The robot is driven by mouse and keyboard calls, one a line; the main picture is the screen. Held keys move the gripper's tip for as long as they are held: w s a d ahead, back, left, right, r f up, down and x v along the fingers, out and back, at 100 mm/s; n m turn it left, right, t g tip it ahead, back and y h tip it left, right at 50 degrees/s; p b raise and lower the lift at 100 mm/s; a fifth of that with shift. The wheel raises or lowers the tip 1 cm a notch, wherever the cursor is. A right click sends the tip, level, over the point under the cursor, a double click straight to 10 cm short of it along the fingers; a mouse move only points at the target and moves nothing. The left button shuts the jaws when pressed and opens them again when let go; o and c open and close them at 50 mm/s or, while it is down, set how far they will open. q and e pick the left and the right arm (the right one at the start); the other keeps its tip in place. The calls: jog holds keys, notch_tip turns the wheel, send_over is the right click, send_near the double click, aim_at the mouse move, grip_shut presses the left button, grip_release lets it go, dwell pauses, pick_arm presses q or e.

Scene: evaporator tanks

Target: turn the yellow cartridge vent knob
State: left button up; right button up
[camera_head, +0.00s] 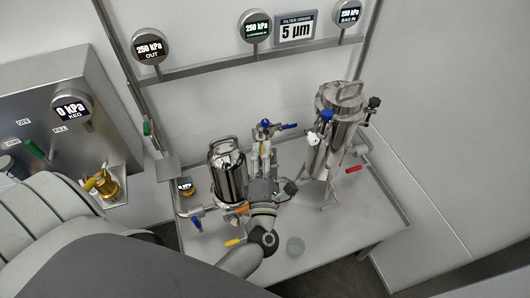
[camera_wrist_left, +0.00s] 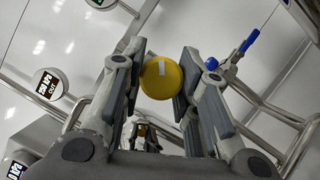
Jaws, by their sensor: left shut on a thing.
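The yellow cartridge vent knob (camera_wrist_left: 162,78) is round with a pale mark on its face. In the left wrist view it sits between the two fingers of my left gripper (camera_wrist_left: 163,82), which is shut on it. In the head view my left gripper (camera_head: 264,186) reaches in among the steel vessels above the table, and it covers most of what it holds there. My right gripper is in neither view.
A steel filter housing (camera_head: 228,172) stands left of my gripper and a taller steel vessel (camera_head: 335,135) stands to the right. A blue-handled valve (camera_head: 287,126) is just behind. Gauges and a sign (camera_head: 296,27) hang on rails above. The front right of the table (camera_head: 345,232) is clear.

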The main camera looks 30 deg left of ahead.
pick_arm(q)
jog(key=o, duration=1)
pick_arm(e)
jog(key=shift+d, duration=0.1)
pick_arm(q)
jog(key=v, duration=1.2)
jog(key=shift+s+d+f, duration=0.1)
